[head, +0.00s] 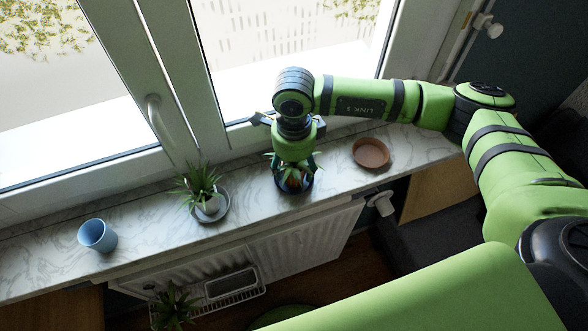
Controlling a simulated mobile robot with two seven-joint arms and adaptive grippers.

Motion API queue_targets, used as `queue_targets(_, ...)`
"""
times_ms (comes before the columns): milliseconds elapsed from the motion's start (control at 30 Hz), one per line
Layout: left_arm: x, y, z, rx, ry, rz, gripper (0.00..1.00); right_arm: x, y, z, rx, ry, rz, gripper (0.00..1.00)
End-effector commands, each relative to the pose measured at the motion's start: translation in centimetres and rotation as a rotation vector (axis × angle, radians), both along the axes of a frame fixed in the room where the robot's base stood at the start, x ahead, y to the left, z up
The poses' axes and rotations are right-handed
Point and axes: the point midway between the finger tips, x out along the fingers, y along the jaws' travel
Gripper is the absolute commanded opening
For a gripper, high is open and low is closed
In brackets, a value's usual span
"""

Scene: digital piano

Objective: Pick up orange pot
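My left gripper is not in view.
An empty terracotta saucer (370,153) lies right of the pot. A potted plant on a grey saucer (207,205) and a blue cup (97,235) stand to the left. The window frame (170,80) rises behind the sill (145,215); a radiator (310,240) is below.

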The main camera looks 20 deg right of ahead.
Motion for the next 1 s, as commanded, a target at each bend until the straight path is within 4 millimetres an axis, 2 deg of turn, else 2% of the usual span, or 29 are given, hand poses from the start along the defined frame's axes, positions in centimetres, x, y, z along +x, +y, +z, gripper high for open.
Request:
queue_targets(33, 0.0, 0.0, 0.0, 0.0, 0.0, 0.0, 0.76, 0.0, 0.0, 0.0, 0.0, 0.0, 0.0, 0.29)
queue_targets(100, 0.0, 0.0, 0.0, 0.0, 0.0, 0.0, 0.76, 0.0, 0.0, 0.0, 0.0, 0.0, 0.001, 0.09)
queue_targets(567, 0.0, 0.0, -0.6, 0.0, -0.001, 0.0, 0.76, 0.1, 0.1, 0.7, 0.002, -0.002, 0.001, 0.09)
queue_targets(667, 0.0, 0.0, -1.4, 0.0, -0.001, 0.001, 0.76, 0.1, 0.1, 1.6, 0.002, -0.005, 0.002, 0.09)
queue_targets(800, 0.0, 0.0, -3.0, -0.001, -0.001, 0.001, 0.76, 0.1, 0.1, 4.0, 0.003, -0.009, 0.002, 0.09)
queue_targets(1000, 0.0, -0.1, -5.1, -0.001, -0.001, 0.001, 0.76, -3.4, -3.6, 6.5, -0.001, -0.007, -0.001, 0.09)
